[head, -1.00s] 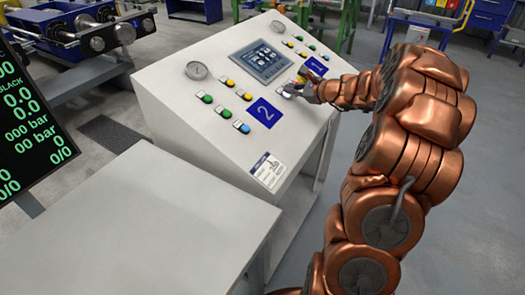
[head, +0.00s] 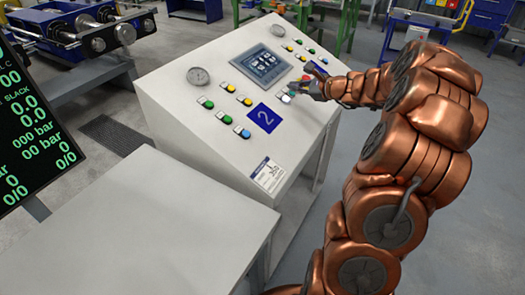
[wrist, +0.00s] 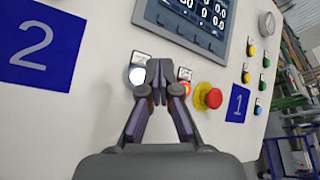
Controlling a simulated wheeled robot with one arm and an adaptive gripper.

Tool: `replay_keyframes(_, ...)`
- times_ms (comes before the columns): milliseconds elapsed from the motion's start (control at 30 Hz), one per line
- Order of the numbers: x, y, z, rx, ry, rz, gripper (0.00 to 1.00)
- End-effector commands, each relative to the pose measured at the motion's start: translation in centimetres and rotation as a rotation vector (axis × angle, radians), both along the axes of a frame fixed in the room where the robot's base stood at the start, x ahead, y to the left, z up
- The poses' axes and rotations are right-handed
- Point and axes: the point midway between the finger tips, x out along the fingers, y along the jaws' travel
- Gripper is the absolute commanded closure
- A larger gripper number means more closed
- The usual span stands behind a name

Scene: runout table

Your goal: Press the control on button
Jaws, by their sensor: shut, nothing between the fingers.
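The sloped control console (head: 170,95) stands in front of me, with a row of buttons below its screen. In the wrist view a bright white round button (wrist: 138,76) sits just left of my fingertips. An orange-red button (wrist: 186,88) is just to their right, partly covered by a finger. The small labels above both are unreadable, so I cannot tell by name which is control on. My gripper (wrist: 160,88) is shut and empty, its tips between these two buttons. Contact with the panel cannot be told. In the head view my gripper (head: 296,90) hides part of this row.
A red mushroom button on a yellow base (wrist: 208,97) is close right of my fingers. The screen (wrist: 195,20) is above. Blue plates marked 2 (wrist: 42,42) and 1 (wrist: 238,103) flank the row. A bare grey-white tabletop (head: 150,220) lies in front of the console.

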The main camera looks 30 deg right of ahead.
Motion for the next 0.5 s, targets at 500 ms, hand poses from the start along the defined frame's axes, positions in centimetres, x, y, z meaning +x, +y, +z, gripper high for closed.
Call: replay_keyframes(500,-1.4,-0.8,3.6,0.001,0.0,-0.001,1.0)
